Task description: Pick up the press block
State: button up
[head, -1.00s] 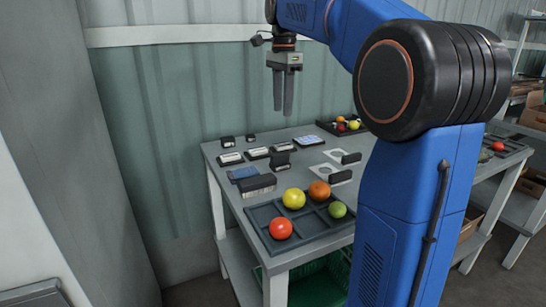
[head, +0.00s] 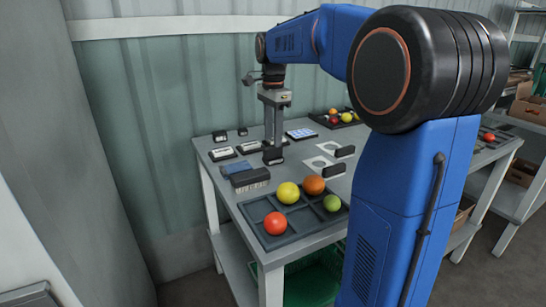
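My gripper (head: 274,141) points straight down over the back of the table, its two fingers side by side. The fingertips are low, just at or behind a small black block (head: 273,157) with a pale lower edge. I cannot tell whether they touch it, or how wide the fingers stand apart. This black block may be the press block. Other dark blocks are a wider one with a pale ribbed side (head: 250,180) in front, and two small ones (head: 219,136) at the back left.
Flat black-and-white pads (head: 222,154) lie near the gripper, with a blue pad (head: 238,168) in front. White cards with circles (head: 318,162) and black blocks (head: 345,151) lie right. Another tray (head: 320,118) stands behind.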

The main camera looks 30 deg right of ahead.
aim_at(273, 148)
jog(key=shift+w+f, duration=0.15)
jog(key=shift+f, duration=2.5)
grip_shut()
